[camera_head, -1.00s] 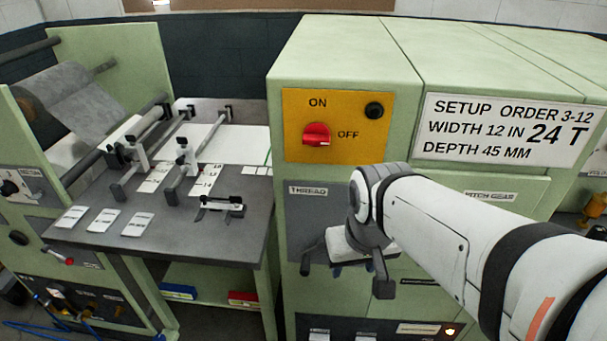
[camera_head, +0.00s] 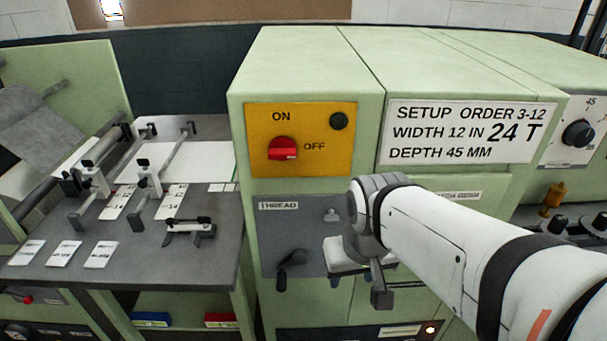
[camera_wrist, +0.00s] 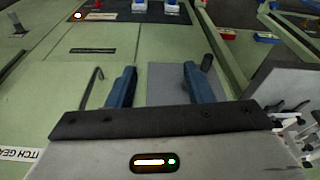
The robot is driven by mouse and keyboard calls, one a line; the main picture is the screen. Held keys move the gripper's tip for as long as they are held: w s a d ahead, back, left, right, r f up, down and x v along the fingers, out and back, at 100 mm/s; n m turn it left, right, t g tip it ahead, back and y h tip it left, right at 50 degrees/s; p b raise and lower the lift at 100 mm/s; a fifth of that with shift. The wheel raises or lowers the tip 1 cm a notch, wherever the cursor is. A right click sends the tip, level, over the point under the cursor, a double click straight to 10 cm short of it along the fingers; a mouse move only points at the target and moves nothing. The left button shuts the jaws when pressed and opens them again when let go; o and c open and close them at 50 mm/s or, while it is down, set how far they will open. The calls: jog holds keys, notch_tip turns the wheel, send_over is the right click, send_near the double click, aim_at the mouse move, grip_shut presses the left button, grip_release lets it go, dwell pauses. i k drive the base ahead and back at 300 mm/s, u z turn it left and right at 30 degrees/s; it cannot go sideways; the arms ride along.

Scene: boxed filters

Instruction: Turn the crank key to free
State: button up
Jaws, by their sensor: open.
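A black crank (camera_head: 292,262) sticks out of the grey panel labelled THREAD (camera_head: 290,228) on the green machine's front. It is the likely crank key. I see no "free" marking. My gripper (camera_head: 345,278) is just right of the crank in the head view, mostly hidden by my own wrist. In the wrist view my gripper (camera_wrist: 156,72) has two blue fingers well apart with nothing between them. A dark upright knob (camera_wrist: 206,62), probably the crank's handle, shows just outside the right finger. Whether they touch cannot be told.
Above the panel is a yellow plate (camera_head: 338,165) with a red ON/OFF switch (camera_head: 283,149) and a setup sign (camera_head: 468,133). A grey worktable (camera_head: 130,260) with clamps and white cards stands left. A thin hooked rod (camera_wrist: 92,86) is left of the fingers in the wrist view.

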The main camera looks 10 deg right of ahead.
aim_at(330, 218)
jog(key=z, duration=1.25)
jog(key=k, duration=1.95)
jog(key=u, duration=0.9)
jog(key=i, duration=1)
